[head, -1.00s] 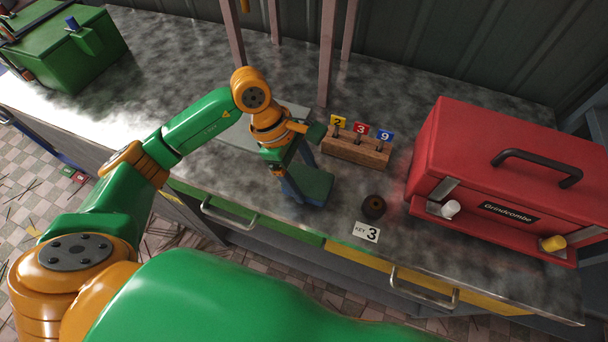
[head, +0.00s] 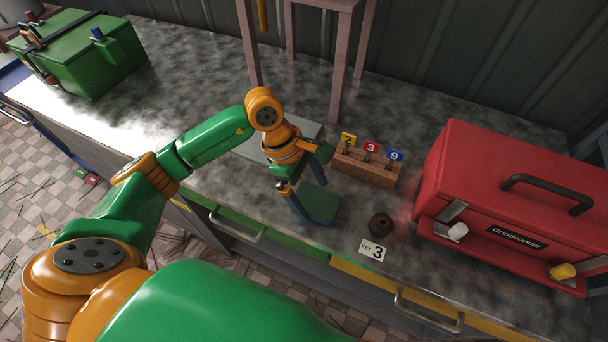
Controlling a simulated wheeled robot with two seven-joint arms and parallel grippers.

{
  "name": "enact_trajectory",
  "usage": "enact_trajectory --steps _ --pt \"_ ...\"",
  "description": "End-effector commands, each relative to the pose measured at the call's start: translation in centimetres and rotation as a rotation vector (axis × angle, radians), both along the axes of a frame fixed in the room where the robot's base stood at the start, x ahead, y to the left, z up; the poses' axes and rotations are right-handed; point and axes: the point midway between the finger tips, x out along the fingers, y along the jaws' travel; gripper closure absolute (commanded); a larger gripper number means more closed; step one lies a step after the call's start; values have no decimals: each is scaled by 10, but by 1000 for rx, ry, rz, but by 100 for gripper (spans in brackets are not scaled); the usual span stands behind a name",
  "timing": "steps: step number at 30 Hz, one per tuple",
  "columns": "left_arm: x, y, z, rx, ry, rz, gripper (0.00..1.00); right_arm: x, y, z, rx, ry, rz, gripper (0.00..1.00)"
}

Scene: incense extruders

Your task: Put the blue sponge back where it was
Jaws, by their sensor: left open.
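A flat block with a dark teal top and a bluish side, which looks like the blue sponge (head: 319,203), lies on the grey counter (head: 215,100) near its front edge. My left gripper (head: 308,190) points down at this block, with its jaws open. One finger is at the block's left side and the other is at its far side. The picture does not clearly show whether they touch it. My right gripper is not in view.
A wooden block with number tags (head: 365,165) stands close behind the sponge. A dark round piece (head: 381,223) and a KEY 3 card (head: 374,250) lie to the right. A red Grindcombe box (head: 500,185) fills the right, and a green box (head: 80,55) the far left.

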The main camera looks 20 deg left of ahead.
Motion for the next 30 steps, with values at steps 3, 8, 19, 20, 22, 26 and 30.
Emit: enact_trajectory --steps 3,8,19,20,22,26,30 --pt "2 11 21 3 -8 1 0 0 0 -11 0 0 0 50" --pt "3 28 62 2 -10 3 0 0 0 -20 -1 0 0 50" --pt "2 43 102 1 -2 0 0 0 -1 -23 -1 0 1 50" --pt "1 43 102 1 -2 0 0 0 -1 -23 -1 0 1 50" --pt "1 43 102 1 -2 0 0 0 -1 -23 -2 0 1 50" --pt "1 43 102 1 -1 -1 0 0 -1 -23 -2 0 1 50" --pt "1 43 101 1 -1 -1 0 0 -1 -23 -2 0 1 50"
